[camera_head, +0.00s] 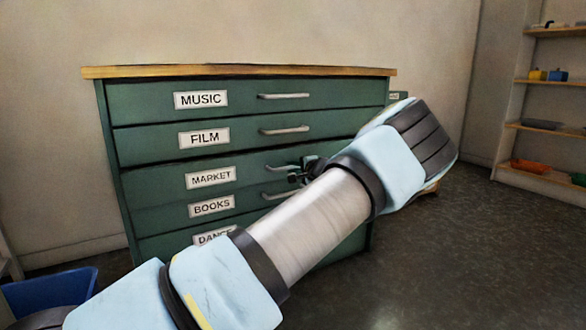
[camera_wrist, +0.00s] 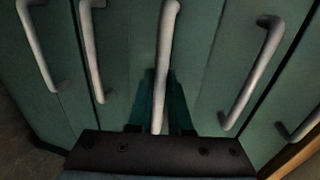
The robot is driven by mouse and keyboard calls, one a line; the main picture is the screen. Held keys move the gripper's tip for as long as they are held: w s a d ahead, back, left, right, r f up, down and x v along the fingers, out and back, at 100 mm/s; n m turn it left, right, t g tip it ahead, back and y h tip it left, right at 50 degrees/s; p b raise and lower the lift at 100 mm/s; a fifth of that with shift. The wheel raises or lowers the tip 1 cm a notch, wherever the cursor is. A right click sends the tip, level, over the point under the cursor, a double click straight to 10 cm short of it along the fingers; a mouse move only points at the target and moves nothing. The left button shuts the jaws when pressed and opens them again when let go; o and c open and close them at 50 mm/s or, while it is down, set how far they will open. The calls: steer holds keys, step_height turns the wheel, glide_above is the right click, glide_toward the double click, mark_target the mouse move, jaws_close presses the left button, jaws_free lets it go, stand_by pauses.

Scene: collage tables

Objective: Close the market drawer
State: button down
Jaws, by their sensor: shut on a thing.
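The market drawer (camera_head: 155,183) is the third one down in a green cabinet, marked by a white MARKET label. Its front seems to stand slightly out from the cabinet, with a dark line above it. My gripper (camera_head: 300,172) is at the handle on the right part of this drawer, largely behind my forearm. In the wrist view my gripper (camera_wrist: 163,100) is shut on the middle handle (camera_wrist: 170,35), a pale bar running between the fingers. The fingertips are partly hidden by the dark palm and shadow.
The music drawer (camera_head: 140,101) and film drawer (camera_head: 143,140) above look shut. The books drawer (camera_head: 155,218) and dance drawer lie below. A blue bin (camera_head: 50,295) stands at lower left. Shelves (camera_head: 550,82) stand at right. The dark floor (camera_head: 450,260) at right is clear.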

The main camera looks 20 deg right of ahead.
steer(key=shift+r+x, duration=0.2)
steer(key=shift+x, duration=0.8)
steer(key=shift+r+x, duration=0.2)
steer(key=shift+x, duration=0.85)
steer(key=shift+w, duration=0.15)
steer(key=c, duration=0.8)
jaws_free()
steer(key=shift+c, duration=0.2)
steer(key=p+v, duration=0.1)
steer(key=v, duration=1)
steer(key=shift+p, duration=0.4)
